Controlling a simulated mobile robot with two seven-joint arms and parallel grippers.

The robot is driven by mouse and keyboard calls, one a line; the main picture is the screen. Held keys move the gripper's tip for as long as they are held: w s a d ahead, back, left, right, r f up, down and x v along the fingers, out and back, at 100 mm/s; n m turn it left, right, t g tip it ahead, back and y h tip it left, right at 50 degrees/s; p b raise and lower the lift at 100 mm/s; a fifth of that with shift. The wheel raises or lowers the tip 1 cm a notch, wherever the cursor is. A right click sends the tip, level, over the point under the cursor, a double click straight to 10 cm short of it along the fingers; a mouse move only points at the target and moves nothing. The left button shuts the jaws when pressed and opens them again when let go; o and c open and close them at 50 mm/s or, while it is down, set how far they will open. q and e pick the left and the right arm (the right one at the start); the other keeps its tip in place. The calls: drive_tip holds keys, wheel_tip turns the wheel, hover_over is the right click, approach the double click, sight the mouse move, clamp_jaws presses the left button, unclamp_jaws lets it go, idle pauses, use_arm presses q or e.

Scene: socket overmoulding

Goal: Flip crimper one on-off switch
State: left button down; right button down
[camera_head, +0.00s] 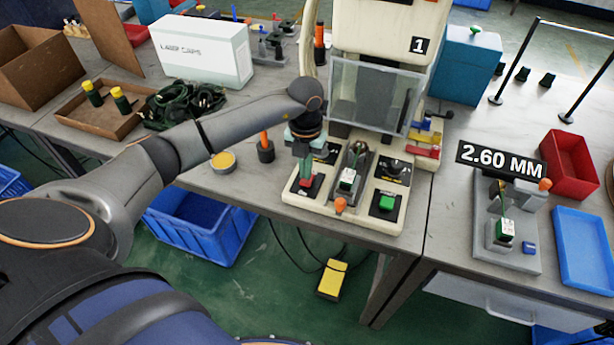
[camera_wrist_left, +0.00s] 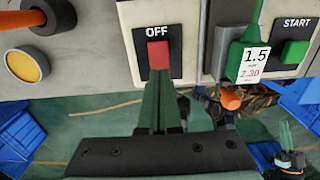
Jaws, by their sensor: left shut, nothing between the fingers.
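Crimper one (camera_head: 340,200), marked 1, stands on the bench with a cream control base. Its on-off switch (camera_wrist_left: 158,55) is a red rocker on a black plate labelled OFF, at the base's left side. My left gripper (camera_wrist_left: 160,75) is shut and empty, its green fingertips at the lower edge of the red rocker; whether they press it I cannot tell. A small green-fingered shape at the lower right of the wrist view looks like my right gripper (camera_wrist_left: 287,138).
A green START button (camera_wrist_left: 293,52) and a green tag reading 1.5 and 2.30 (camera_wrist_left: 254,62) sit right of the switch. An orange-handled tool in a holder (camera_head: 265,148) and a yellow-topped tin (camera_head: 223,160) stand left. A clear guard (camera_head: 370,95) rises behind.

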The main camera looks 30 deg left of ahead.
sight(306, 182)
use_arm(q)
drive_tip(key=shift+f+b, duration=0.75)
drive_tip(key=shift+f, duration=0.3)
idle(0.6)
drive_tip(key=shift+r, duration=0.15)
drive_tip(key=shift+r+p, duration=2.8)
drive_tip(key=shift+r, duration=0.65)
